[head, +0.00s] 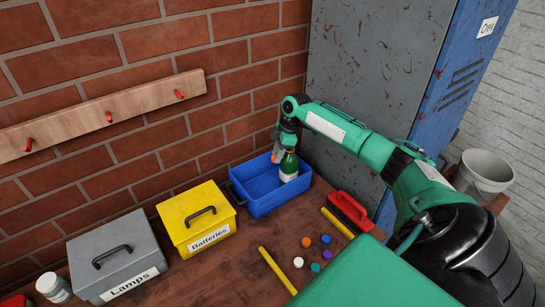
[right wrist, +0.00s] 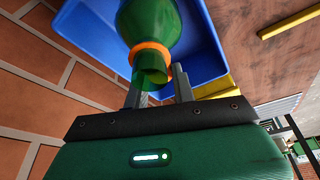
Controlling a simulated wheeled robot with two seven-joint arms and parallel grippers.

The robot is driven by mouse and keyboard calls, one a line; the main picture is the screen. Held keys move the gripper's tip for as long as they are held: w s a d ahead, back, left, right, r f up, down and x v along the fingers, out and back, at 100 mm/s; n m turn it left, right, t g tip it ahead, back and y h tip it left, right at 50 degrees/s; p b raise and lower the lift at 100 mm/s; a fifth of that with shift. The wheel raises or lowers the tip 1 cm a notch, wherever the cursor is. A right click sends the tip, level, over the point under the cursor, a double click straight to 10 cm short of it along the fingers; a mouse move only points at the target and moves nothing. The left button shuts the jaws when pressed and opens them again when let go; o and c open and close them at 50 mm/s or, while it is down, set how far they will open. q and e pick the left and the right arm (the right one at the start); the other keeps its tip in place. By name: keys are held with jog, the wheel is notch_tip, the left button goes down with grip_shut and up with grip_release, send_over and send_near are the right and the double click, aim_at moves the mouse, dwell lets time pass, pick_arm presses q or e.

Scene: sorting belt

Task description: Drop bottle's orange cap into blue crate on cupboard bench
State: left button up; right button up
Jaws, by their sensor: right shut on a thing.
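The green bottle (head: 289,167) with a pale label is upright at the blue crate (head: 265,205), its lower part within the crate's outline. I cannot tell whether it touches the crate floor. My right gripper (head: 287,145) is shut on the bottle's neck from above. In the right wrist view the bottle (right wrist: 150,22) has an orange ring (right wrist: 150,48) around its neck, and its end looks green with no orange cap on it. A loose orange cap (head: 306,242) lies on the brown bench (head: 225,270), right of the crate. My left gripper is not in view.
Blue (head: 325,238), purple (head: 327,254), teal (head: 315,267) and white (head: 298,262) caps lie near the orange one, between yellow bars (head: 277,270). The yellow Batteries box (head: 197,215) and grey Lamps box (head: 115,258) stand left.

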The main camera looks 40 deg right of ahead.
jog(key=o, duration=1)
jog(key=shift+r, duration=0.1)
jog(key=b+v, duration=0.3)
jog(key=v, duration=1)
jog(key=shift+d+r, duration=0.2)
jog(key=shift+r, duration=0.1)
